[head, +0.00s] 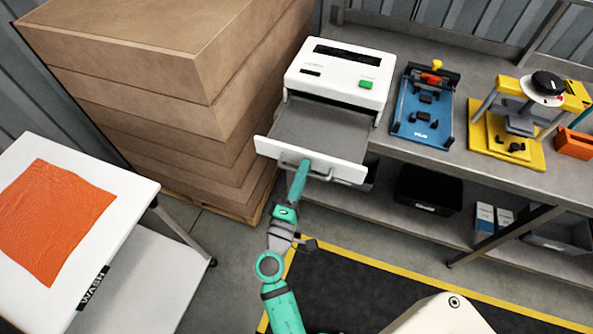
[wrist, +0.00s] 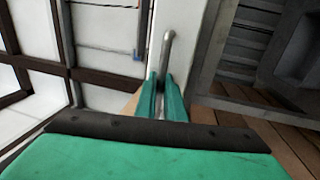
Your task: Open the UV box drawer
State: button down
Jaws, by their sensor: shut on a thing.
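The white UV box (head: 339,73) stands on the grey workbench, with a dark slot and a green button on its front top. Its drawer (head: 320,131) is pulled out, showing a grey inner floor and a white front panel. My gripper (head: 305,165) is shut on the drawer's grey bar handle (head: 322,175) at the handle's left part. In the wrist view the gripper's teal fingers (wrist: 163,95) close around the handle (wrist: 167,48). The fingertips partly hide the handle.
Stacked brown cartons (head: 170,80) stand close to the left of the box. A blue fixture (head: 424,108) and a yellow press (head: 507,140) sit to the right on the bench (head: 390,148). A white table (head: 120,180) with an orange cloth (head: 55,215) is at left. Black bins sit below.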

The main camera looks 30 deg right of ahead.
jog(key=shift+s+d, duration=0.3)
jog(key=shift+d, duration=0.1)
jog(key=c, duration=2.1)
grip_release()
jog(key=shift+a, duration=0.1)
jog(key=shift+w, duration=0.1)
jog(key=shift+a, duration=0.2)
jog(key=v, duration=1)
jog(key=shift+s+a+f, duration=0.1)
jog(key=shift+s+a, duration=0.05)
jog(key=shift+s, duration=0.1)
jog(key=shift+w, duration=0.1)
